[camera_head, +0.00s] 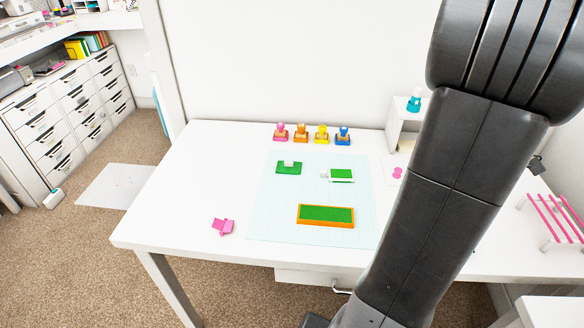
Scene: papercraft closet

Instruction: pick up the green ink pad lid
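My dark arm fills the right of the view and hides part of the table and mat. My gripper is out of view.
An orange tray with a green inside (326,224) lies nearer on the mat. Several coloured stamps, including a blue one (342,136), stand behind it. A pink object (222,226) is at left, a pink rack (556,217) at far right.

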